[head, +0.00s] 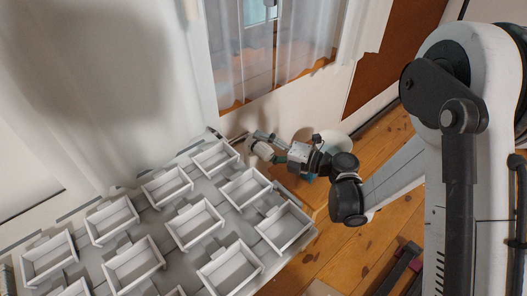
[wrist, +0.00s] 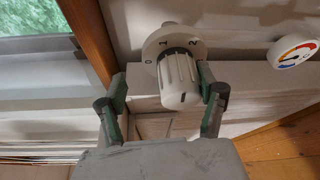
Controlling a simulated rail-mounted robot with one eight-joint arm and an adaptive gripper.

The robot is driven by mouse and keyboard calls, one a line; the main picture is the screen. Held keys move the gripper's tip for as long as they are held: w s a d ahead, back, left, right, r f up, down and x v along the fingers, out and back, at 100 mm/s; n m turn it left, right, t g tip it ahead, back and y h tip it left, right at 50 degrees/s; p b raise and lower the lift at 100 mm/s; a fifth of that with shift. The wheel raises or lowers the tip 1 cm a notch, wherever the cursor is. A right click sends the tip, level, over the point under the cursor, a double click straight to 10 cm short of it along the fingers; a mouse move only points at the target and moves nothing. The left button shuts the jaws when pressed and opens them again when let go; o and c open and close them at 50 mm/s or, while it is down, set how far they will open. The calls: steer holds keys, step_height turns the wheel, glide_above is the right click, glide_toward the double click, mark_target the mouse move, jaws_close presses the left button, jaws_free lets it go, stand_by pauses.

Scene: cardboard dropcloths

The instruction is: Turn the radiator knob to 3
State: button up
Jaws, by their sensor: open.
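The radiator knob (wrist: 178,82) is white and ribbed, seen in the wrist view with a dark mark near its front end. My gripper (wrist: 164,88) is open, with one green-and-grey finger on each side of the knob. The left finger is clearly apart from it; the right finger is close, and I cannot tell if it touches. In the head view my gripper (head: 270,150) is low by the wall, beyond the trays' corner, and the knob is hard to make out there.
A round gauge (wrist: 296,52) with a coloured scale is right of the knob. A grey surface with several white open trays (head: 195,222) fills the lower left of the head view. A curtained window (head: 270,50) is above my gripper. Wooden floor (head: 375,245) shows at right.

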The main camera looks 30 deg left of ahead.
mark_target(264, 146)
steer(key=o, duration=0.6)
step_height(264, 146, up, 6)
steer(key=shift+w+r, duration=0.1)
steer(key=shift+w, duration=0.05)
steer(key=shift+s+a+r, duration=0.15)
steer(key=shift+s+r, duration=0.6)
steer(key=shift+r, duration=0.2)
steer(key=c, duration=0.6)
steer(key=shift+w+f, duration=0.1)
steer(key=shift+w, duration=0.15)
